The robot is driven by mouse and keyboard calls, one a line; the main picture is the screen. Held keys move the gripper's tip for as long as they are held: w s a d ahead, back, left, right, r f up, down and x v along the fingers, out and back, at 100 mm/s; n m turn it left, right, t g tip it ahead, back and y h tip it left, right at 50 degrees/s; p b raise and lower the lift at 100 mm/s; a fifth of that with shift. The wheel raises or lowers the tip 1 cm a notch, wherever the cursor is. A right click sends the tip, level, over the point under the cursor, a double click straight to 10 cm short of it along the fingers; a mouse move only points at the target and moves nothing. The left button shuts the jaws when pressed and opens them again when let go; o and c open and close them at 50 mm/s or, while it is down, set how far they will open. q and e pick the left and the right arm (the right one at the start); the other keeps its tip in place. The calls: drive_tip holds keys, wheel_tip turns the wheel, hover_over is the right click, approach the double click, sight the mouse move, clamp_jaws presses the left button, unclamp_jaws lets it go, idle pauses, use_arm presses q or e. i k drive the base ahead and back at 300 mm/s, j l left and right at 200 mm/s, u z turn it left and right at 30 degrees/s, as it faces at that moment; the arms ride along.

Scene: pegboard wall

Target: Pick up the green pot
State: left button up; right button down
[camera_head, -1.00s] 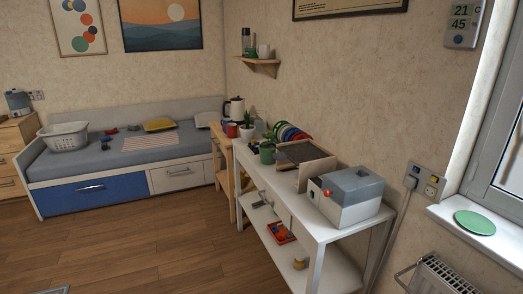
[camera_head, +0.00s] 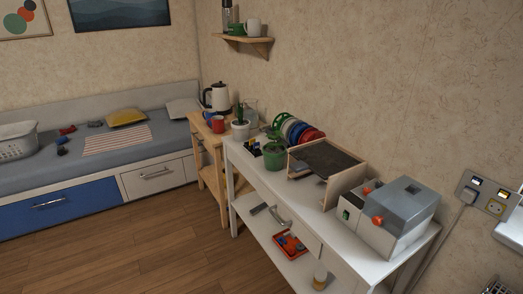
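The green pot (camera_head: 274,160) stands upright on the white table (camera_head: 318,222), near its front edge, with a small plant growing in it. It is left of the wooden-framed dark panel. Neither of my grippers shows in the head view, so I cannot see whether they are open or shut.
Beside the pot are a white pot with a cactus (camera_head: 240,126), colored discs (camera_head: 300,131), a wooden frame with a dark panel (camera_head: 330,160) and a grey-white machine (camera_head: 396,212). A red-orange tray (camera_head: 290,243) lies on the lower shelf. The wooden floor (camera_head: 150,248) in front is clear.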

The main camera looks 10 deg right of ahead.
sight(273, 154)
drive_tip(key=i+j, duration=0.5)
drive_tip(key=i, duration=0.15)
drive_tip(key=i+j, duration=0.5)
drive_tip(key=i, duration=0.2)
drive_tip(key=i+j, duration=0.45)
drive_tip(key=i, duration=0.2)
drive_tip(key=i+j+z, duration=0.1)
drive_tip(key=z, duration=0.3)
drive_tip(key=i+j+z, duration=0.1)
drive_tip(key=z, duration=0.35)
drive_tip(key=j+z, duration=0.1)
drive_tip(key=z, duration=0.3)
drive_tip(key=i+j, duration=0.05)
